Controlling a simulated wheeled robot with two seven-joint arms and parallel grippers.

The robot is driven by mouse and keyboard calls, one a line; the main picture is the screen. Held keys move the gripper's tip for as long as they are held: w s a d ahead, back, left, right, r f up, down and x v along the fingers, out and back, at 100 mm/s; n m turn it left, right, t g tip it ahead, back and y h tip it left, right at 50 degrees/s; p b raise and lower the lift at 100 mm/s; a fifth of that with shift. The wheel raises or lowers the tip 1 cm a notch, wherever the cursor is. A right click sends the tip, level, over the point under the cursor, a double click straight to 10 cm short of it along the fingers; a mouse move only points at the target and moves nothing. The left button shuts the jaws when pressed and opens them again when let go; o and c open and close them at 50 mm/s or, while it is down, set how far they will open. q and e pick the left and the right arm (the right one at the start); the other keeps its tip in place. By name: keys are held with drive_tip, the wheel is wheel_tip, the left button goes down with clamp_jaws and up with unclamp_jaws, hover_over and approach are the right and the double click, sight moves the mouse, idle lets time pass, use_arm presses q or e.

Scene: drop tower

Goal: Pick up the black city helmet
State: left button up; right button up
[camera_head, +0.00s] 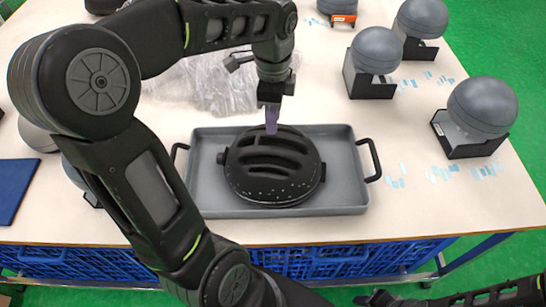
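The black city helmet (268,172) lies in a grey tray (208,200) with dark side handles, its slotted vents facing up. My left gripper (271,122) points down at the helmet's far edge, with a purple finger in front of or against it. The fingers are seen edge-on, so their gap and any contact with the helmet are unclear. Part of my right arm shows low at the bottom right, dark and cut off by the frame; its gripper state cannot be made out.
Clear plastic wrap (200,88) lies behind the tray. A dark blue flat item (14,186) is at the left. Blue crates (330,262) sit below the table's front edge.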

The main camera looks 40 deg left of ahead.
use_arm(q)
drive_tip(key=shift+f, duration=0.3)
drive_tip(key=shift+d+f+p, duration=0.15)
drive_tip(key=shift+f+p, duration=0.15)
drive_tip(key=shift+f, duration=2.3)
clamp_jaws()
